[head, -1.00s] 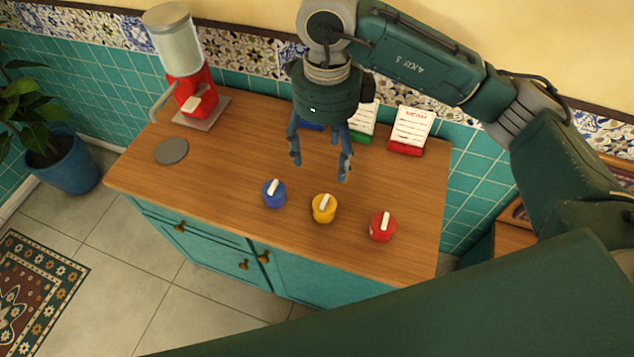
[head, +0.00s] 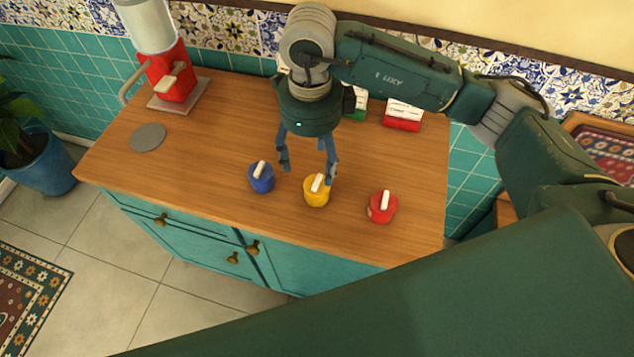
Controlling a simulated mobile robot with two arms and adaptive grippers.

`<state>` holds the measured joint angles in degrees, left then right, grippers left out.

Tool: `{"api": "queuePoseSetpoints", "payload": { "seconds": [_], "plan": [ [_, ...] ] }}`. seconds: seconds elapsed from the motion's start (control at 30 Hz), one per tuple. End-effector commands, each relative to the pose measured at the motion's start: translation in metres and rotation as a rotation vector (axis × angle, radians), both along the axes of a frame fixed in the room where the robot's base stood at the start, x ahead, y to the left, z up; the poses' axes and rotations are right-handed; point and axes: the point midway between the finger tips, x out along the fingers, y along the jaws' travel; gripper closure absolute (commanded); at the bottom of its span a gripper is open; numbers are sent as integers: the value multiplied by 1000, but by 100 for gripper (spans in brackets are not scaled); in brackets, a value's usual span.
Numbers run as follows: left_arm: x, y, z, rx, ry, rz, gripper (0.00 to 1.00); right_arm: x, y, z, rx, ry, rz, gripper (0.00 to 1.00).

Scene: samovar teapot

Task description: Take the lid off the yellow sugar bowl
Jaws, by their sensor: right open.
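The yellow sugar bowl (head: 316,196) stands on the wooden counter between a blue bowl (head: 261,181) and a red bowl (head: 381,209). Its lid (head: 318,183) with a white bar handle is on it. My right gripper (head: 306,178) is open and points down, its fingers spread. I cannot tell whether the fingertip touches the bowl. My left gripper is not in view.
A red dispenser (head: 172,82) with a clear tank stands at the back left of the counter (head: 200,150), near a grey disc (head: 148,137). Card holders, one red (head: 402,120), stand at the back right. The counter's left middle is clear.

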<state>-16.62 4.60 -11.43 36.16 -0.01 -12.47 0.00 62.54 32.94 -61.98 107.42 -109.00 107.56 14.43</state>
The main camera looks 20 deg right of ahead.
Motion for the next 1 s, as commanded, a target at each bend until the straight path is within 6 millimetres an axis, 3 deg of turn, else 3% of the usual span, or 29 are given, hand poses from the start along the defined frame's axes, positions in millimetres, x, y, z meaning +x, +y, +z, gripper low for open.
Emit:
{"api": "queuePoseSetpoints", "payload": {
  "seconds": [0.27, 0.53, 0.83, 1.0],
  "plan": [
    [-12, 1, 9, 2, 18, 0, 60, -2, -2, -23, -2, 4, -1, 33],
    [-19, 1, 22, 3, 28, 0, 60, -5, -4, -61, -2, 3, -1, 33],
    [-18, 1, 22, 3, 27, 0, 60, -4, -4, -67, -1, -1, 1, 33],
    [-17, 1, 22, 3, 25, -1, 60, -4, -4, -67, -1, -1, 1, 67]
  ]
}}
